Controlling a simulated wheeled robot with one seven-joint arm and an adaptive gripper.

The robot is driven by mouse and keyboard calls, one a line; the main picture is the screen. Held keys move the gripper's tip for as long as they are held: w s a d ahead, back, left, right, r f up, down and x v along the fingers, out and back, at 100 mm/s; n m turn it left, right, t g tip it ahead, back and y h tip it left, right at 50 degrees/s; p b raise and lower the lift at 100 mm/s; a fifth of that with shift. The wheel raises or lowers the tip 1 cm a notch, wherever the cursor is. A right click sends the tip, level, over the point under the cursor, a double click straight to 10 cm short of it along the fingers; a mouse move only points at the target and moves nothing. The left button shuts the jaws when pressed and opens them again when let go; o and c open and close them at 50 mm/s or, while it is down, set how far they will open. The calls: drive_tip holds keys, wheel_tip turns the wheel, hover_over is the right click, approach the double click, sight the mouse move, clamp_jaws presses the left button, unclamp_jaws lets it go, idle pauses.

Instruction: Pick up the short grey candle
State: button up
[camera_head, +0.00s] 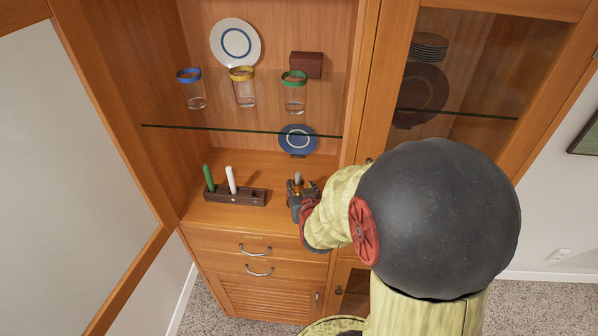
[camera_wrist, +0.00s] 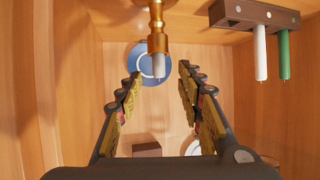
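The short grey candle (camera_head: 297,176) stands in a brass holder on the cabinet's lower shelf. In the wrist view, which looks upside down, the candle (camera_wrist: 158,66) points downward from the brass holder (camera_wrist: 157,28). My gripper (camera_head: 301,190) is low in front of it in the head view and partly hides the holder. In the wrist view my gripper (camera_wrist: 160,72) is open, with one finger on each side of the candle in the picture and a gap on both sides. Nothing is held. I cannot tell whether the candle is fully between the fingertips in depth.
A brown block (camera_head: 236,196) with a green candle (camera_head: 208,177) and a white candle (camera_head: 230,180) stands to the left. A blue plate (camera_head: 297,138) stands behind. Above, a glass shelf (camera_head: 220,128) carries several items. A glass door (camera_head: 455,75) is at right.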

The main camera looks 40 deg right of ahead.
sight(298, 174)
drive_tip(key=shift+w+d+r, duration=0.45)
drive_tip(key=shift+w+d, duration=0.15)
drive_tip(key=shift+w, duration=0.25)
drive_tip(key=shift+w+d+f, duration=0.2)
drive_tip(key=shift+w, duration=0.25)
drive_tip(key=shift+t+h, duration=0.3)
drive_tip(key=shift+x, duration=2.45)
drive_tip(key=shift+s+d, duration=0.1)
drive_tip(key=shift+c, duration=1.3)
clamp_jaws()
